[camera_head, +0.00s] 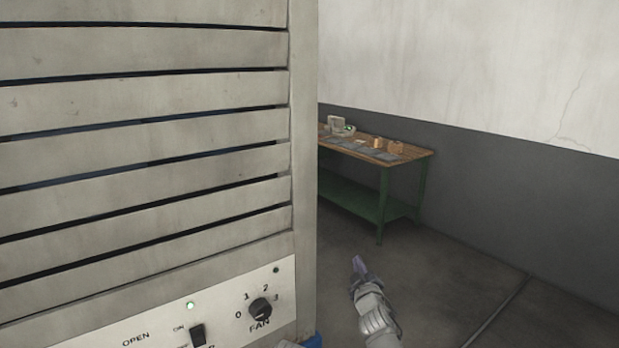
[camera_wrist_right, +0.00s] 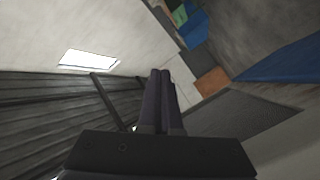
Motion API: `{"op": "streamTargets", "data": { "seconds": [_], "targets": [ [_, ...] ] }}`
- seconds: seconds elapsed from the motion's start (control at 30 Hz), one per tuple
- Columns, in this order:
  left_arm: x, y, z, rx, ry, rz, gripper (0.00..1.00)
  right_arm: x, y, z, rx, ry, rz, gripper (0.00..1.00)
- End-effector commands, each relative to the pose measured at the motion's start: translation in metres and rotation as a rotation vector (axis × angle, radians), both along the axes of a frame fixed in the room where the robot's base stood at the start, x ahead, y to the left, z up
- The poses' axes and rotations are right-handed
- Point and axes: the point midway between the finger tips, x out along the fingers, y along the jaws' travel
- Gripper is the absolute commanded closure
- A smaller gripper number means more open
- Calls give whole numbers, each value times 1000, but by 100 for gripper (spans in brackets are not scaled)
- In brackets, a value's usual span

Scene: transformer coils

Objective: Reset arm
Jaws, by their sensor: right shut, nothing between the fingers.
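My right gripper (camera_head: 359,266) is at the lower middle of the head view, to the right of the slatted metal cabinet and over the floor. It is raised in free air and touches nothing that I can see. In the right wrist view its two dark fingers (camera_wrist_right: 160,75) lie together, shut and empty. My left gripper does not show in either view.
A large slatted cabinet (camera_head: 140,160) fills the left, with a fan knob (camera_head: 260,308) and a power switch (camera_head: 197,334) on its panel. A green-legged workbench (camera_head: 425,153) with copper coils (camera_head: 395,147) stands against the back wall. The floor between is clear.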

Motion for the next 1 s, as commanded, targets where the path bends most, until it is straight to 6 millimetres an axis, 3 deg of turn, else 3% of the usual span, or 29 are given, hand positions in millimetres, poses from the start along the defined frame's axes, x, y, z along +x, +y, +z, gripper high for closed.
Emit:
{"op": "streamTargets", "data": {
  "seconds": [0.17, 0.27, 0.4, 0.5, 0.6, 0.73, 0.83, 1.0],
  "targets": [
    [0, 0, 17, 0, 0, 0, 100, -39, 3, -57, 141, 341, -164, 100],
    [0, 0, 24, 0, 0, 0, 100, -74, 11, -92, 203, 550, -245, 100],
    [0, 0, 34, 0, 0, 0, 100, -140, 30, -132, 259, 856, -338, 100],
    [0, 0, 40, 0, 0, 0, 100, -192, 45, -150, 275, 1066, -389, 100],
    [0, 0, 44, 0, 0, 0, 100, -238, 57, -159, 272, 1243, -426, 100],
    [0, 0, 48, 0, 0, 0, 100, -282, 68, -161, 254, 1408, -457, 100],
    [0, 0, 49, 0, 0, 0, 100, -301, 72, -161, 243, 1476, -469, 100],
    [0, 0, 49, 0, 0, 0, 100, -310, 73, -161, 237, 1510, -477, 100]
  ]
}}
